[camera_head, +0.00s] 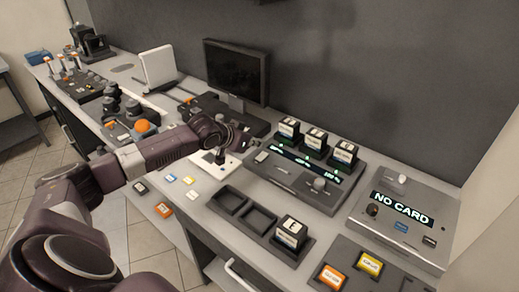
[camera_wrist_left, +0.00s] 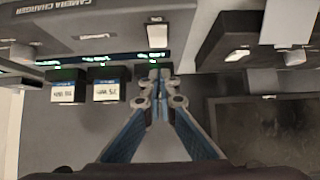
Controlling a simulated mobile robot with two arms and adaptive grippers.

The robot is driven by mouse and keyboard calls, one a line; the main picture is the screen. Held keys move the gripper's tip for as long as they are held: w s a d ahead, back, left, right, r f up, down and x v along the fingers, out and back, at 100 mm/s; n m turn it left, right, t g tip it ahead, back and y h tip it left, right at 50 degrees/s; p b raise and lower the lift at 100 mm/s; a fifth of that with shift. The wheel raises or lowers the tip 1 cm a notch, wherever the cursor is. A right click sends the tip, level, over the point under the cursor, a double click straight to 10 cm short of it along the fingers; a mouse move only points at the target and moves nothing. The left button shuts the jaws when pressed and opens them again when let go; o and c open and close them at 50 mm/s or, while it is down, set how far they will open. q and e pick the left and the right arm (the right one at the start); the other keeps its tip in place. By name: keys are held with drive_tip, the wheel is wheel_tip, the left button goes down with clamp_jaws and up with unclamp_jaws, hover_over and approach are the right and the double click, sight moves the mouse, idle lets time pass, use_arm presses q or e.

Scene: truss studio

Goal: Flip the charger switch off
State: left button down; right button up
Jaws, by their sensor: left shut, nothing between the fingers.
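The camera charger (camera_head: 290,180) is a grey console on the bench with a lit green display and several batteries along its back. Its small white switch (camera_head: 262,156) sits at the charger's left end. In the left wrist view the charger appears upside down at upper left, with the white switch (camera_wrist_left: 155,34) above the fingers. My right gripper is not in view.
A monitor (camera_head: 237,72) stands behind my left gripper. Batteries (camera_head: 315,140) stand upright on the charger's back. A tray (camera_head: 245,212) holding one battery lies in front of it. A "NO CARD" console (camera_head: 385,240) is at right. Small cards lie on the bench at left.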

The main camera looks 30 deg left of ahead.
sight(260, 157)
use_arm(q)
drive_tip(key=f, duration=0.1)
drive_tip(key=w+f+p, duration=0.1)
drive_tip(key=f, duration=0.1)
drive_tip(key=shift+w+f, duration=0.2)
drive_tip(key=shift+f, duration=0.7)
drive_tip(key=shift+f, duration=0.1)
drive_tip(key=shift+w+f, duration=0.15)
drive_tip(key=shift+f, duration=0.05)
drive_tip(key=shift+w+d, duration=0.1)
drive_tip(key=shift+w, duration=0.05)
drive_tip(key=shift+w+r, duration=0.25)
drive_tip(key=shift+w, duration=0.4)
